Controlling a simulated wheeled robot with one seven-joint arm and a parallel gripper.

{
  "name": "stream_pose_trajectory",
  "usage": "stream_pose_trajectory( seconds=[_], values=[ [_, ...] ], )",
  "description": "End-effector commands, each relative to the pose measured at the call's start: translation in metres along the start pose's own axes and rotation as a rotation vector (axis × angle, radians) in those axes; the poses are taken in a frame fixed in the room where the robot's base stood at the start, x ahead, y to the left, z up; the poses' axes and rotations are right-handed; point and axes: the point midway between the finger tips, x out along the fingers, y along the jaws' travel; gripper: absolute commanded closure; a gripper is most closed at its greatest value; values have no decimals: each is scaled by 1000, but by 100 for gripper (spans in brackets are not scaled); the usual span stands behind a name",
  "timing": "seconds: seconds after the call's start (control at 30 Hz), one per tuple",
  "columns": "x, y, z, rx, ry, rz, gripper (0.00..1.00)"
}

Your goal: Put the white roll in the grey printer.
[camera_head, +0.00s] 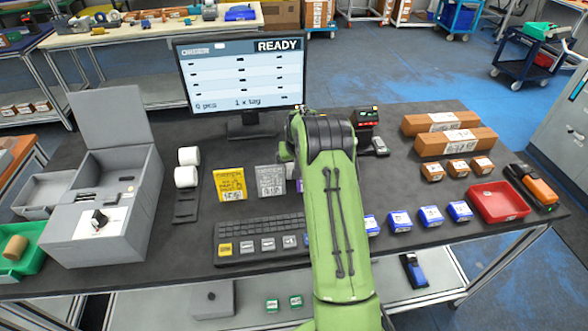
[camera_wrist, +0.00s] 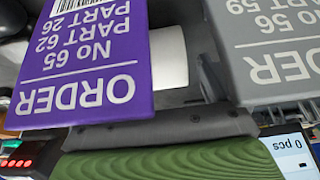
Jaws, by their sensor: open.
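Two white rolls stand left of the yellow card in the head view, an upper roll (camera_head: 188,156) and a lower roll (camera_head: 186,177), behind a dark slotted strip. The grey printer (camera_head: 90,226) is at the left of the table with its lid raised. White paper and a dark part show on its top. My green arm reaches over the middle of the table and hides the fingers in the head view. My gripper (camera_wrist: 165,125) shows partly in the wrist view, dark grey and green. It is open, apart from the rolls. A white surface (camera_wrist: 168,58) between two cards is unclear.
A purple card (camera_wrist: 75,60) and a grey card (camera_wrist: 275,45) fill much of the wrist view. A yellow card (camera_head: 229,184), a keyboard (camera_head: 262,240) and a monitor (camera_head: 241,75) surround the rolls. Blue boxes and a red tray (camera_head: 498,202) are at the right.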

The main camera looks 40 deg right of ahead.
Motion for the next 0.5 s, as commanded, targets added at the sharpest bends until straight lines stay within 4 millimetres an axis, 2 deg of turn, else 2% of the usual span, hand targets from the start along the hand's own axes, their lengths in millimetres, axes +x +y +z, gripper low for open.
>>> stream_pose_trajectory(
  seconds=[0.1,0.27,0.37,0.5],
  values=[
    [10,0,0,-1,1,0,11],
    [10,0,0,-1,1,0,11],
    [10,0,0,-1,1,0,23],
    [10,0,0,-1,1,0,44]
  ],
)
